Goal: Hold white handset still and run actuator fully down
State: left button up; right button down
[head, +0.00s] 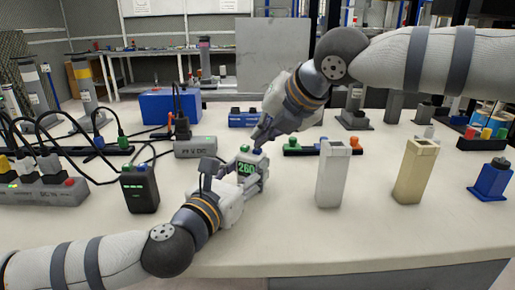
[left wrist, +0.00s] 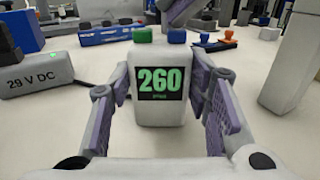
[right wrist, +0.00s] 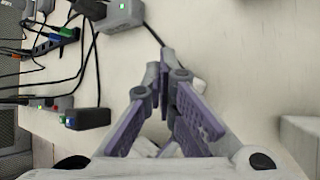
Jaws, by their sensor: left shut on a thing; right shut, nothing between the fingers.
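The white handset (head: 262,166) stands on the table and shows 260 in green. In the left wrist view the handset (left wrist: 159,112) has a green button (left wrist: 143,35) and a blue button (left wrist: 176,36) on top. My left gripper (head: 232,174) is shut on its sides; its fingers (left wrist: 159,95) flank the display. My right gripper (head: 258,138) is shut and empty, tips pointing down close above the handset top; I cannot tell if they touch a button. It also shows shut in the right wrist view (right wrist: 166,62). I cannot tell which column is the actuator.
A white column (head: 331,180) and a beige column (head: 413,175) stand to the right. A grey 29 V DC box (head: 196,147), a black box (head: 139,190) and cabled power strips (head: 45,190) lie left. The front right table is clear.

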jog(key=shift+r, duration=0.6)
jog(key=shift+r, duration=2.5)
pick_arm(q)
jog(key=o, duration=1.3)
